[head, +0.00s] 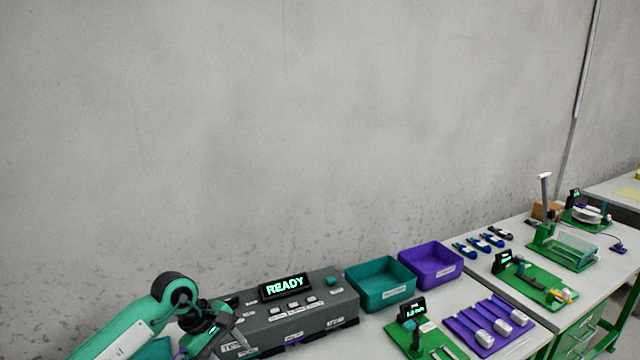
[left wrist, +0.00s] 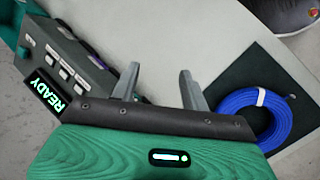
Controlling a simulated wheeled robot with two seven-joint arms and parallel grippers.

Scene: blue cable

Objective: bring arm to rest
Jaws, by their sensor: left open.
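My left arm (head: 150,318) comes in at the lower left of the head view, its gripper end beside the grey tester box. In the left wrist view my left gripper (left wrist: 158,88) has its two grey fingers apart with nothing between them. A blue cable coil (left wrist: 255,118) with a white band lies on a dark mat (left wrist: 238,75) on the table, right of the fingers and apart from them. The coil is not in the head view. My right gripper is in neither view.
The grey tester (head: 295,318) with a lit READY display (head: 285,286) stands close to my left arm; it also shows in the left wrist view (left wrist: 75,55). A teal bin (head: 380,284), a purple bin (head: 430,264) and green fixtures (head: 425,340) stand further right. Pale table is bare around the mat.

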